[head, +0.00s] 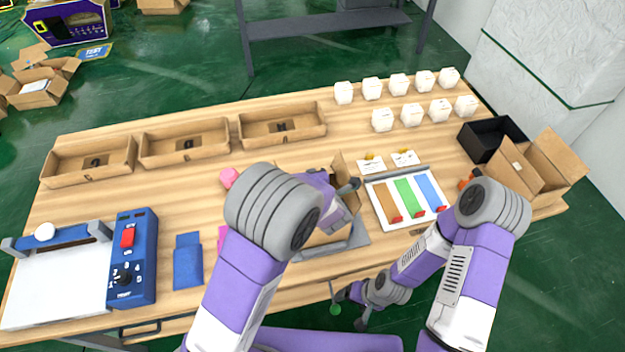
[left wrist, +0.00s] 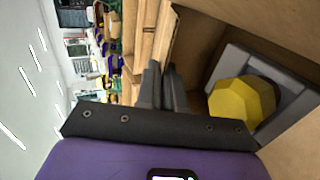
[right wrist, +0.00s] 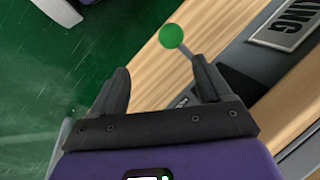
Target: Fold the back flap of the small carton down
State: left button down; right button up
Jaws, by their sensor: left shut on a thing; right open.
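The small carton (head: 318,238) stands open in a grey holder (head: 358,236) at the table's front middle, partly hidden behind my left arm. In the left wrist view, a yellow faceted piece (left wrist: 241,98) sits in a grey insert (left wrist: 232,62) inside it. A brown flap (head: 340,172) stands up at the carton's back. My left gripper (head: 346,188) is at the upper edge; its fingers (left wrist: 163,88) are closed together on what looks like a carton flap, mostly hidden between them. My right gripper (head: 351,308) is open and empty below the front edge, close to a green ball knob (right wrist: 172,36).
A white tray (head: 382,220) with brown, green and blue strips lies right of the carton. White cards (head: 371,165) lie behind it. A black box (head: 480,140) and an open carton (head: 530,170) stand at the right. Brown trays (head: 185,143) line the back left.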

pick_arm(q)
jog(key=c, duration=1.3)
grip_release()
jog(key=shift+c, duration=0.2)
jog(key=shift+p+v, duration=0.55)
jog(key=shift+v, duration=3.3)
jog(key=shift+c, duration=0.3)
